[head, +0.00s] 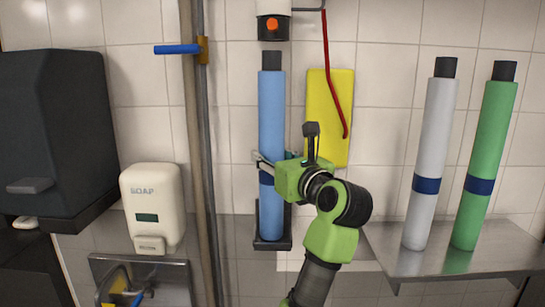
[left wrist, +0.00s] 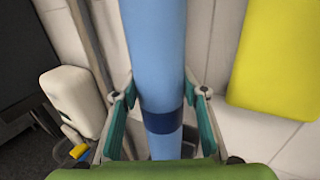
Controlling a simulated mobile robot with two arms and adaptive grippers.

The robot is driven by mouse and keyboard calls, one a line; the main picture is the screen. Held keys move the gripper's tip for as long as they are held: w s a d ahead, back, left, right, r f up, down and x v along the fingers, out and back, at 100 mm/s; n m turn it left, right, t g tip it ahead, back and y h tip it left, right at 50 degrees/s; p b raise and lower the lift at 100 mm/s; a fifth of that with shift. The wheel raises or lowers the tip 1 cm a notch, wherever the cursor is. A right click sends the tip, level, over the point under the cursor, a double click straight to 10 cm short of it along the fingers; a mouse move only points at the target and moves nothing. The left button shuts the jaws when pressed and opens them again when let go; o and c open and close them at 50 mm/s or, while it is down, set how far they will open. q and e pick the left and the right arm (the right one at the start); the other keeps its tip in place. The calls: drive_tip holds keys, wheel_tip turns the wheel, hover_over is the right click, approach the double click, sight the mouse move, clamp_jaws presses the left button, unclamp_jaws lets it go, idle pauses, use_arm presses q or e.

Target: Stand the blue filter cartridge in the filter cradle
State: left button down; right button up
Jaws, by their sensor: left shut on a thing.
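The exact seating at the bottom is hard to tell. My left gripper (head: 267,166) is shut on the cartridge near its dark band. In the left wrist view the teal finger pads stand on both sides of the blue cartridge (left wrist: 155,50). My right gripper is in neither view.
A white cartridge (head: 432,150) and a green cartridge (head: 487,150) lean on the metal shelf (head: 410,265) at right. A yellow panel (head: 340,125) with a red hose (head: 328,65) is behind. Pipes (head: 190,120) with a blue-handled valve (head: 178,49) and a soap dispenser (head: 152,207) stand left.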

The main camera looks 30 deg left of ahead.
sight(278, 159)
use_arm(q)
drive_tip(key=shift+r, duration=0.15)
drive_tip(key=shift+w, duration=0.15)
drive_tip(key=c, duration=1.3)
unclamp_jaws()
drive_tip(key=shift+w+d, duration=0.1)
drive_tip(key=shift+o, duration=0.6)
drive_tip(key=shift+s, duration=0.2)
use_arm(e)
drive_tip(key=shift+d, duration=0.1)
use_arm(q)
drive_tip(key=shift+f, duration=0.3)
drive_tip(key=shift+d, duration=0.15)
drive_tip(key=v, duration=0.7)
drive_tip(key=shift+s+d+r, duration=0.1)
drive_tip(key=shift+s+r, duration=0.1)
